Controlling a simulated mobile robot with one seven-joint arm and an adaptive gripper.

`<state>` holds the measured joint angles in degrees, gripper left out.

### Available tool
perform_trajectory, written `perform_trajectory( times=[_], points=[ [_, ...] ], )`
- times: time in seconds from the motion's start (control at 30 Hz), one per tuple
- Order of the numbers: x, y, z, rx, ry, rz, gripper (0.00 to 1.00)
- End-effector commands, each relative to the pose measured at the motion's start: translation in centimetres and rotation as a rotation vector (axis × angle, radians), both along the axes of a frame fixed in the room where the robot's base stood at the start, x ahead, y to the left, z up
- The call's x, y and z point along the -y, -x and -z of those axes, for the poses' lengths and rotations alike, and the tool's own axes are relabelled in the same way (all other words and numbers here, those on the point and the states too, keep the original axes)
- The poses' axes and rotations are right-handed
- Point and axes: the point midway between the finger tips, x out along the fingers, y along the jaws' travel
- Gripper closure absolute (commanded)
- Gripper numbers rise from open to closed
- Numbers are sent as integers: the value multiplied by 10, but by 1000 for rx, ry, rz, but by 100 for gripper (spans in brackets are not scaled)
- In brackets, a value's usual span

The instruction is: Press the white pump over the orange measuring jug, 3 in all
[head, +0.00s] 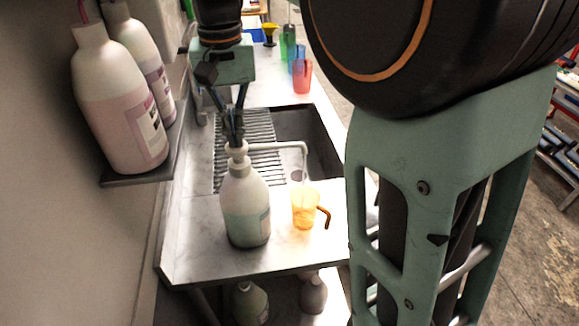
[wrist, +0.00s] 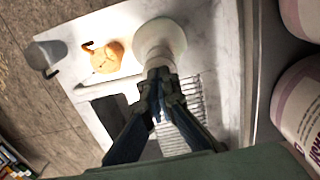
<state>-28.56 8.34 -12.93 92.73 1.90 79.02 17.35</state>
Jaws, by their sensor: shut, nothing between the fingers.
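The white pump (head: 237,152) sits on top of a pale bottle (head: 247,207) on the steel counter. Its long spout reaches right and bends down over the orange measuring jug (head: 305,208), which stands upright beside the bottle. My gripper (head: 236,142) is shut and empty, pointing down, with its fingertips at the pump head; I cannot tell whether they touch it. In the wrist view the closed fingertips (wrist: 158,72) overlap the pump top, and the orange jug (wrist: 106,57) stands to the left. The jug's contents are not clear.
A sink (head: 308,140) with a ribbed drainboard lies behind the bottle. Two large bottles (head: 118,105) stand on a wall shelf at left. Red (head: 303,78), blue and green jugs stand farther back. More bottles (head: 250,302) sit under the counter.

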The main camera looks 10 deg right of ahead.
Motion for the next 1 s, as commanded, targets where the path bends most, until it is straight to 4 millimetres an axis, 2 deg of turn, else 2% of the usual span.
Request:
perform_trajectory(
  times=[0.2, 0.47, 1.0],
  points=[
    [0, 1, 11, -5, 2, 0, 100],
    [0, 1, 9, -6, 3, 0, 100],
    [0, 1, -22, -5, 2, 0, 100]
  ],
)
